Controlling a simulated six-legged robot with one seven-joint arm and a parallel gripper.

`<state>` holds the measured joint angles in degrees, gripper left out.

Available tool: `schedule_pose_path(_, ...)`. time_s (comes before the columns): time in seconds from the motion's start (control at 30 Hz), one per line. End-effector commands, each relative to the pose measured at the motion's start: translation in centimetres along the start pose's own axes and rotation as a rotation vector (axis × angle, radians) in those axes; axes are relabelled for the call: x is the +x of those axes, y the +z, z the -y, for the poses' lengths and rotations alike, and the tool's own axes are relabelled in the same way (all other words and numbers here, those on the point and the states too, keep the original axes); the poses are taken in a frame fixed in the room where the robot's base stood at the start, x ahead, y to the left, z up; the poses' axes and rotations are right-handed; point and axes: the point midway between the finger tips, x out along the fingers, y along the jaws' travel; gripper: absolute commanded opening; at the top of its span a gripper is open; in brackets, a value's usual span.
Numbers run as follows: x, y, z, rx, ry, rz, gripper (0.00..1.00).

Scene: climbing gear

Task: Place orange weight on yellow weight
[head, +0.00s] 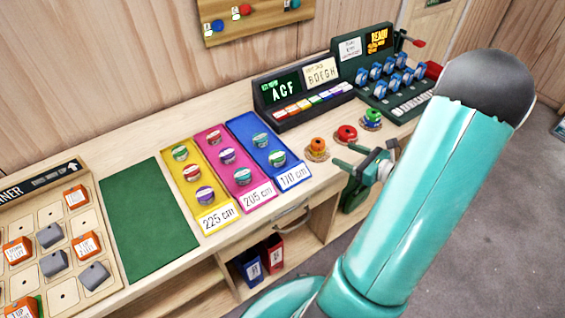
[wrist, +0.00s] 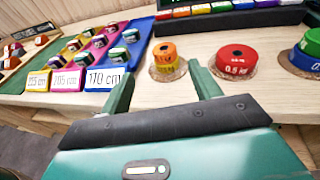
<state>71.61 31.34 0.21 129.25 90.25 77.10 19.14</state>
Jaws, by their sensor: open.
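The orange weight (wrist: 165,49) sits on top of the yellow weight (wrist: 166,70), the two forming a small upright stack on a round cork-like coaster. The orange weight also shows in the head view (head: 317,143), to the left of my gripper (head: 364,168). In the wrist view my gripper (wrist: 161,72) is open and empty, its two green fingers apart with the stack beyond and between their tips. I see no contact between the fingers and the weights.
A red weight (wrist: 237,62) on its own coaster stands right of the stack, and a green weight (wrist: 313,42) on a blue one stands farther right. Consoles (head: 302,91) stand behind. Coloured panels (head: 240,172) with several tins lie to the left.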

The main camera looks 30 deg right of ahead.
Motion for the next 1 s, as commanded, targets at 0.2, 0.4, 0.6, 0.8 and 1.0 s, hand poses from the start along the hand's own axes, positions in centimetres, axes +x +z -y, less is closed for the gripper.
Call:
schedule_pose_path(0.2, 4.2, 4.9, -7.1, -0.271, 0.288, -0.093, 0.63)
schedule_pose_path(0.4, 6.1, 9.1, -16.9, -0.697, 0.653, -0.206, 0.63)
schedule_pose_path(0.6, 5.1, 11.7, -24.5, -1.168, 0.958, -0.278, 0.63)
schedule_pose_path(0.8, 2.8, 14.0, -29.4, -1.686, 1.177, -0.309, 0.63)
schedule_pose_path(1.0, 0.4, 16.9, -32.1, -2.234, 1.278, -0.301, 0.63)
